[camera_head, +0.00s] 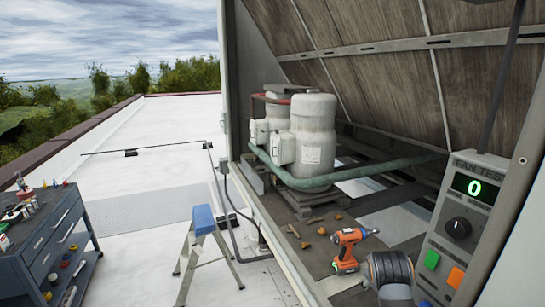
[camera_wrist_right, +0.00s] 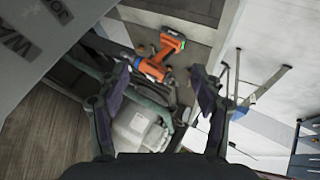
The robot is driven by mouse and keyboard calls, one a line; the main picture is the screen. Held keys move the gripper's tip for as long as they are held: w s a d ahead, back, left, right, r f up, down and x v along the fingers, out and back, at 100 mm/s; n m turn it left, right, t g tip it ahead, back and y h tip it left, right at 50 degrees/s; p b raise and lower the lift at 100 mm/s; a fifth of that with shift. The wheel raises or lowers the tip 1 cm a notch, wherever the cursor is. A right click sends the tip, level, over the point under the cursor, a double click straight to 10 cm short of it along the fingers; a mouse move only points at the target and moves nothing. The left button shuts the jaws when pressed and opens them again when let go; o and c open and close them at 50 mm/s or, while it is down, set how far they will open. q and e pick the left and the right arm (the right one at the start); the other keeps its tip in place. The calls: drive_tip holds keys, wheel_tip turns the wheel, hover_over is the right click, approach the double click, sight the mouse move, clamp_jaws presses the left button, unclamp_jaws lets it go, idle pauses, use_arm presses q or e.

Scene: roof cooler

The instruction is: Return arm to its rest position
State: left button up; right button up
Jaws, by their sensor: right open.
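My right gripper (camera_wrist_right: 159,72) is open, its two dark fingers spread wide apart in the right wrist view, with nothing held between them. Past the fingertips lies an orange and black cordless drill (camera_wrist_right: 160,57), apart from the fingers as far as I can tell. In the head view a dark, rounded part of my right arm (camera_head: 388,270) shows at the bottom right, in front of the fan test panel and beside the drill (camera_head: 347,248). The right fingers are hidden in the head view. My left gripper is in neither view.
The fan test panel (camera_head: 462,225) reads 0 and stands close to my arm. Grey compressors (camera_head: 312,140) and a green pipe (camera_head: 350,173) fill the cooler housing. Small brown pieces (camera_head: 308,245) lie near the drill. A blue-topped stepladder (camera_head: 203,220) and tool cart (camera_head: 45,250) stand on the roof.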

drive_tip(key=s+a+f+m+g+y, duration=0.1)
drive_tip(key=s+a+f+m+g, duration=0.1)
drive_tip(key=s+f, duration=0.8)
drive_tip(key=s+a+f+m+g+y, duration=0.15)
drive_tip(key=s+f, duration=0.35)
drive_tip(key=s, duration=1)
drive_tip(key=s+d+f+g+b, duration=0.15)
drive_tip(key=f+b, duration=0.25)
drive_tip(key=f, duration=1.4)
drive_tip(key=s+d+f+b, duration=0.15)
drive_tip(key=f+b, duration=0.25)
drive_tip(key=f, duration=1.3)
drive_tip(key=s+f+g+b, duration=0.1)
drive_tip(key=s+f+b, duration=0.4)
drive_tip(key=s+f, duration=1.3)
wheel_tip(320, 180, down, 3)
drive_tip(key=shift+s+f, duration=0.15)
drive_tip(key=shift+d+y, duration=0.1)
drive_tip(key=shift+y, duration=0.15)
